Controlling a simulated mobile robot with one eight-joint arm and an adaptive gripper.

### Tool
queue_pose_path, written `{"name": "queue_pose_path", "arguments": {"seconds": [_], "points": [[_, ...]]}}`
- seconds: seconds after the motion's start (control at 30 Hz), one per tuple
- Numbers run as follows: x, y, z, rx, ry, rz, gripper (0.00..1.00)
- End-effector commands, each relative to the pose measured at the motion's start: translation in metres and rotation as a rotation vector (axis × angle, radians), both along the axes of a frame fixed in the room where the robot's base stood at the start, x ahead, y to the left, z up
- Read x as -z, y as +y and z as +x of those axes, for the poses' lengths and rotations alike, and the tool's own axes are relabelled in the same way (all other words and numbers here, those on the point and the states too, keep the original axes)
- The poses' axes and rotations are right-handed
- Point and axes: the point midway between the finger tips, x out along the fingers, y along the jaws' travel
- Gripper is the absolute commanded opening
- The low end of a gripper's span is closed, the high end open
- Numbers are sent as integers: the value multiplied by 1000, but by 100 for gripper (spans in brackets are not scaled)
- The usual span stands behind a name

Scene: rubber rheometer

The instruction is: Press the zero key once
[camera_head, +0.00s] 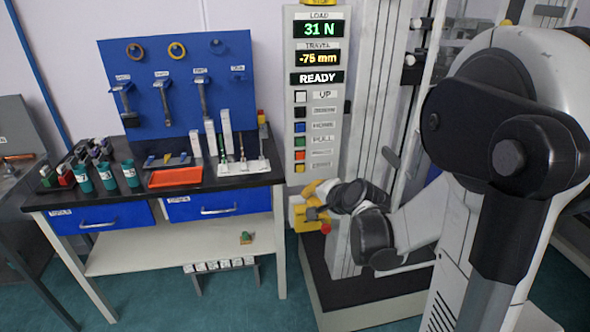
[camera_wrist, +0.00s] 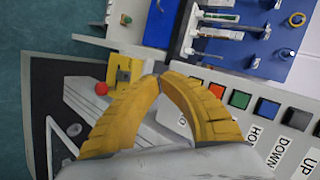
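A light grey control panel (camera_head: 316,95) carries a column of coloured keys: white, black, blue, green, red and a yellow key (camera_head: 299,168) at the bottom. The lower labels are too small to read, so I cannot tell by its label which key is the zero key. In the wrist view the red key (camera_wrist: 215,90), green key (camera_wrist: 240,99) and blue key (camera_wrist: 267,109) show right of my fingers, and the yellow key's place is largely hidden. My gripper (camera_wrist: 160,76) has yellow fingers with tips together, empty. It also shows just below the panel's keys (camera_head: 314,190).
Displays above the keys read 31 N, -75 mm and READY. A yellow box with a red button (camera_head: 325,228) sits below the keys, close to my gripper. A tool bench (camera_head: 100,181) with a blue pegboard (camera_head: 143,81) stands to the left.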

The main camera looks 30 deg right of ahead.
Motion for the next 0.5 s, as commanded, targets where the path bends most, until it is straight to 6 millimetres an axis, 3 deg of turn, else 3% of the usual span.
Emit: {"name": "queue_pose_path", "arguments": {"seconds": [0.27,0.5], "points": [[0,-2,10,-2,0,-1,0],[0,-12,41,-1,0,-2,0]]}}
